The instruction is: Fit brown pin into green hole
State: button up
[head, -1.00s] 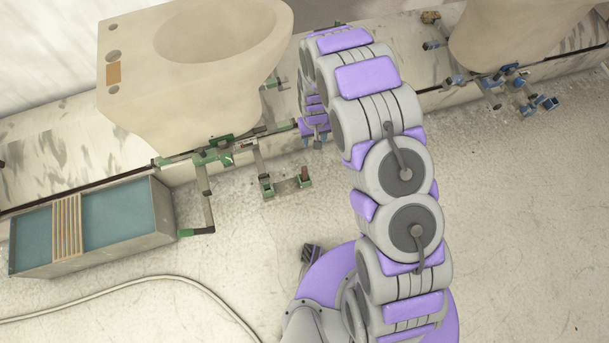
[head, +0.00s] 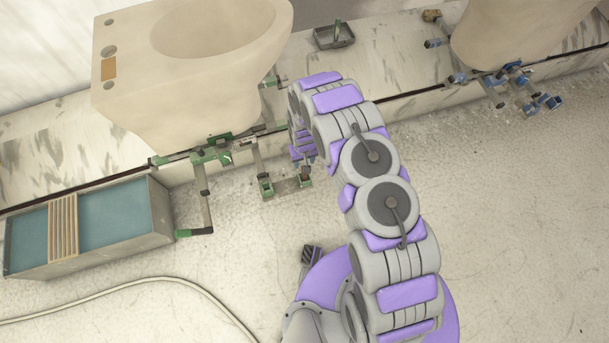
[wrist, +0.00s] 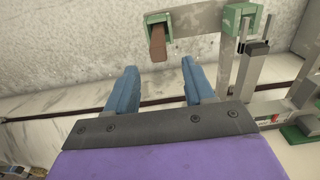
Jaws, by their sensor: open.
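The brown pin (wrist: 158,44) shows in the wrist view, with one end at a green block (wrist: 156,18) and its other end pointing toward my gripper. Its top also shows in the head view (head: 305,171), beside my gripper. My gripper (wrist: 159,68) is open, its two blue fingers spread and empty. The pin lies just beyond the fingertips, roughly in line with the gap between them, and does not look enclosed. A second green block (wrist: 240,18) sits at the other end of the grey bar. I cannot make out which opening is the green hole.
A cream toilet-shaped piece (head: 190,80) stands on the marble ledge, with green-ended clamps (head: 212,152) below it. A grey bin with teal contents (head: 165,225) is at the left. A small grey tray (head: 334,36) sits on the ledge. Blue clamps (head: 520,85) are at the right.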

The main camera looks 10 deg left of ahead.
notch_tip(320, 180, down, 8)
jog(key=b, duration=0.2)
jog(key=shift+s+d, duration=0.15)
grip_shut()
dwell(0.5)
